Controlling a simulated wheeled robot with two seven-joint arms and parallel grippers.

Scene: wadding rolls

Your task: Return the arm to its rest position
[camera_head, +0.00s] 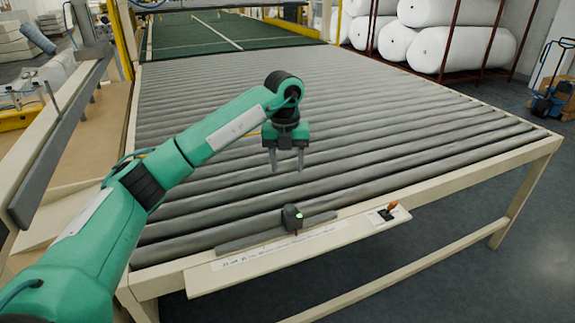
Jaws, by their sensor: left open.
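My left arm, green with black joints, reaches in from the lower left over a grey roller table (400,130). My left gripper (287,170) points downward above the rollers. Its two fingers are apart and nothing is between them. My right gripper is not in the picture.
A dark box with a green light (292,217) and a small switch panel (388,213) sit on the table's front edge. White wadding rolls (455,48) lie on a rack at the back right. A blue pallet jack (552,95) stands at the far right. The rollers right of my gripper are clear.

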